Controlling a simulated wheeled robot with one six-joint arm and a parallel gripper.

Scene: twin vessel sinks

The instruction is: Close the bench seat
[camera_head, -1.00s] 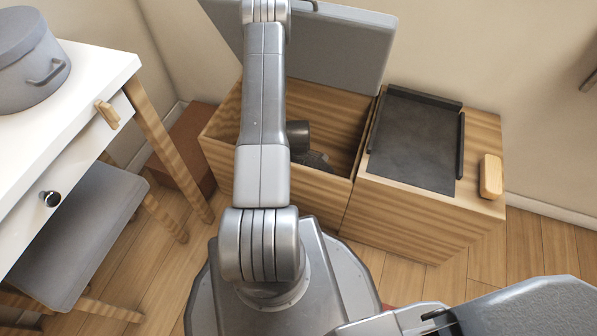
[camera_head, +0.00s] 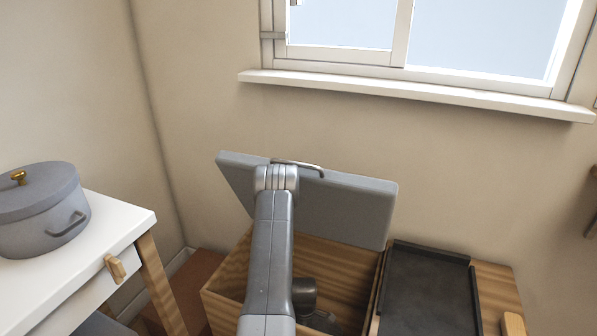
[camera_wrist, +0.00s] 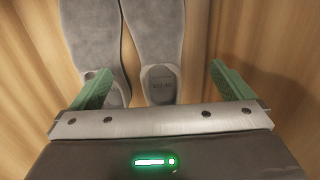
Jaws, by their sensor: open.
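The bench seat is a grey padded lid (camera_head: 345,212), raised and tilted back against the wall side of an open wooden box (camera_head: 226,290). A thin curved handle (camera_head: 312,166) shows at the lid's top edge. My arm crosses in front of the lid and hides part of it and of the box. In the wrist view my gripper (camera_wrist: 162,85) is open, its green fingers wide apart with nothing gripped. Beyond them lie two grey shoes (camera_wrist: 152,40) between wooden surfaces. My gripper cannot be made out clearly in the head view; dark shapes show inside the box.
A black tray (camera_head: 428,290) lies on the wooden top right of the box, with a wooden block (camera_head: 514,325) beside it. At left, a white table (camera_head: 120,217) holds a grey lidded pot (camera_head: 42,215). A window sill (camera_head: 420,92) juts out above the bench.

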